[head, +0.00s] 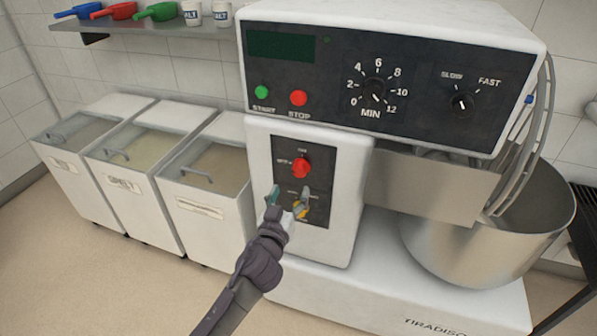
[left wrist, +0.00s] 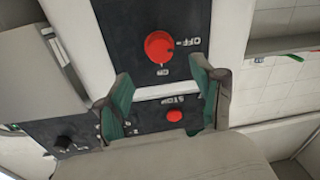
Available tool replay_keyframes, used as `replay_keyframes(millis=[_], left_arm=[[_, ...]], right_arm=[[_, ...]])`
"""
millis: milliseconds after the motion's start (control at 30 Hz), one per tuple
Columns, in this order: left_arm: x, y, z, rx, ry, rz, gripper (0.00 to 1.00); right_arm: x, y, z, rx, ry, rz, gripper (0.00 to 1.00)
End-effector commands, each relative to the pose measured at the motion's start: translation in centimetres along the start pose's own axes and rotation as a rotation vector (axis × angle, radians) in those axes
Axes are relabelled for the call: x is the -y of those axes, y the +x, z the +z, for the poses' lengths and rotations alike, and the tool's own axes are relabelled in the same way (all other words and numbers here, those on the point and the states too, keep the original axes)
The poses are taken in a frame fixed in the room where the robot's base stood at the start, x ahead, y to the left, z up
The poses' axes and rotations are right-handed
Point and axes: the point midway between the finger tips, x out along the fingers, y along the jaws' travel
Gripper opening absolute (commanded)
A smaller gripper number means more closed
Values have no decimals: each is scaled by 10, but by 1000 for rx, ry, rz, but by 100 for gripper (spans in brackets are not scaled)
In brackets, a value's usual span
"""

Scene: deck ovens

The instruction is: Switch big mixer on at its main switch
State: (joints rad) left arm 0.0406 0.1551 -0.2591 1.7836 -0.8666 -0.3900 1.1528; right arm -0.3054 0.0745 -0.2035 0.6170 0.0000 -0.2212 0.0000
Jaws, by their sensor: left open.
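The big mixer (head: 400,25) stands at the right of the head view. Its main switch (head: 301,166) is a red round knob on a dark plate on the column, with OFF at its left and a label above. The knob also shows in the left wrist view (left wrist: 158,47), turned round, with OFF at its right. I cannot clearly tell which way the knob points. My left gripper (head: 289,196) is open and empty just below the knob. Its green-padded fingers (left wrist: 160,80) are apart, and the knob lies beyond their tips. My right gripper is not in view.
The upper panel has a green START button (head: 261,92), a red STOP button (head: 299,98) and dials. A steel bowl (head: 478,235) is at the right. Several white bins (head: 150,215) stand at the left under a shelf (head: 140,32). Floor shows at lower left.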

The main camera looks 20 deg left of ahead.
Motion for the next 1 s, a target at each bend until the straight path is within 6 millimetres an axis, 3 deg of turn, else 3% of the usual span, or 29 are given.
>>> replay_keyframes(millis=[200, 400, 833, 1000], left_arm=[[0, 48, -1, -1, 3, -1, 68], [0, 75, 0, 0, 2, 0, 68], [0, 85, 1, 2, 0, 0, 68], [0, 85, 1, 2, 1, 0, 41]], right_arm=[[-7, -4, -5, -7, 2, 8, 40], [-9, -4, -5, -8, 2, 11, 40], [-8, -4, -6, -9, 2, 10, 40], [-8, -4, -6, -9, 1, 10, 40]])
